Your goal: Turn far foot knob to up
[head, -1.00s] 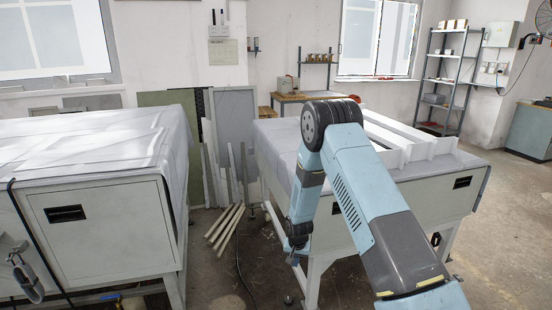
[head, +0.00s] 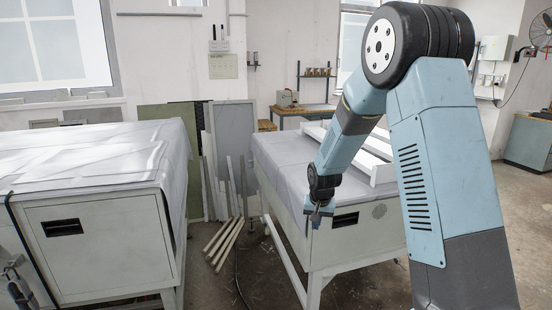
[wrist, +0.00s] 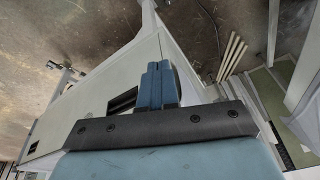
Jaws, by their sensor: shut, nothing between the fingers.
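The plate processor on the right (head: 280,170) is a pale cabinet on legs with a grey sheet on top. It also shows in the wrist view (wrist: 95,85). My gripper (head: 317,222) hangs in front of its near left corner, beside a dark recessed handle (head: 345,220). In the wrist view the blue fingers (wrist: 158,68) are together and empty, with the cabinet panel behind them. I cannot make out the far foot knob or its setting. My arm hides part of the cabinet's right side.
Another sheet-covered cabinet (head: 95,245) stands at the left. Loose pale rods (head: 224,242) lie on the floor between the cabinets, with panels (head: 232,135) leaning behind. White frames (head: 370,165) lie on the right cabinet. Some floor between the cabinets is bare.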

